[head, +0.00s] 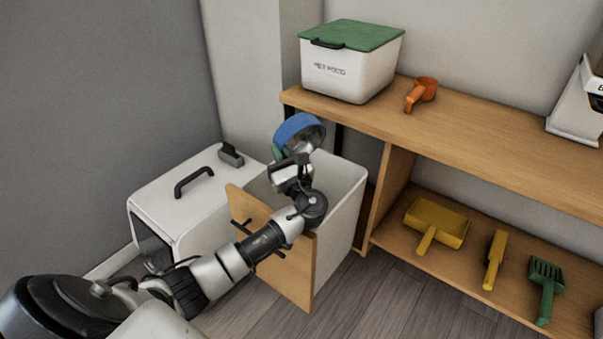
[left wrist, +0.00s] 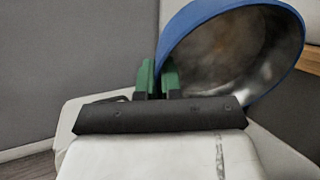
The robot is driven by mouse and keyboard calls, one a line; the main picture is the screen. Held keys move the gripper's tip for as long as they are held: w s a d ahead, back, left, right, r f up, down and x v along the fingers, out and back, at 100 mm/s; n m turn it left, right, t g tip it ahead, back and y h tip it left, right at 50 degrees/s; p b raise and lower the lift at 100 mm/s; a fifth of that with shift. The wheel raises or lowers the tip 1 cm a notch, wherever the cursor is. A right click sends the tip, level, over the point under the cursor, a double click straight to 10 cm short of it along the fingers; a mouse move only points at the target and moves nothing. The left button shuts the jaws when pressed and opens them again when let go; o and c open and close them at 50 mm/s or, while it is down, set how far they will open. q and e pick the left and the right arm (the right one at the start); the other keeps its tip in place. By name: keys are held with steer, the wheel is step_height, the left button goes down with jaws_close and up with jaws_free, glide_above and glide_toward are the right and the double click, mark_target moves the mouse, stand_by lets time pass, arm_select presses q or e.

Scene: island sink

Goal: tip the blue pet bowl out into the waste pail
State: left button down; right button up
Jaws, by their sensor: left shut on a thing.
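The blue pet bowl (head: 296,126) has a blue outside and a bare metal inside. It is tilted steeply onto its side above a white open-topped bin with a wooden front (head: 341,192), which looks like the waste pail. My left gripper (head: 279,152) is shut on the bowl's rim. In the left wrist view the green fingertips (left wrist: 158,80) pinch the rim of the bowl (left wrist: 215,50) at its left side. The bowl's inside shows there with a faint brownish patch and no clear heap of food. The bin's floor is hidden by my arm and the bin's walls.
A white litter box (head: 185,205) with a black handle stands left of the bin. A wooden shelf unit (head: 470,135) on the right carries a green-lidded pet food box (head: 350,75) and an orange scoop (head: 423,90). Yellow and green tools lie below.

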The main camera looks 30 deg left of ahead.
mark_target(282, 144)
arm_select(q)
steer(key=shift+d+r, duration=0.1)
steer(key=shift+r, duration=0.2)
arm_select(e)
steer(key=shift+s+f, duration=0.25)
arm_select(q)
steer(key=shift+r+y, duration=0.25)
steer(key=shift+y, duration=0.05)
arm_select(e)
steer(key=shift+s+d+f+g, duration=0.1)
steer(key=shift+s+f+g, duration=0.1)
steer(key=shift+g, duration=0.1)
arm_select(q)
steer(key=shift+s+d+r+t+y, duration=0.2)
steer(key=shift+r+t+y, duration=0.1)
steer(key=shift+r, duration=0.25)
arm_select(e)
steer(key=shift+w+d, duration=0.1)
arm_select(q)
steer(key=shift+d+r, duration=0.1)
steer(key=shift+r, duration=0.05)
steer(key=shift+r+t+y, duration=0.1)
steer(key=shift+t+y, duration=0.2)
steer(key=shift+t, duration=0.1)
arm_select(e)
steer(key=shift+w+a+r+t, duration=0.25)
steer(key=shift+w+r+t, duration=0.3)
steer(key=shift+r+t, duration=0.2)
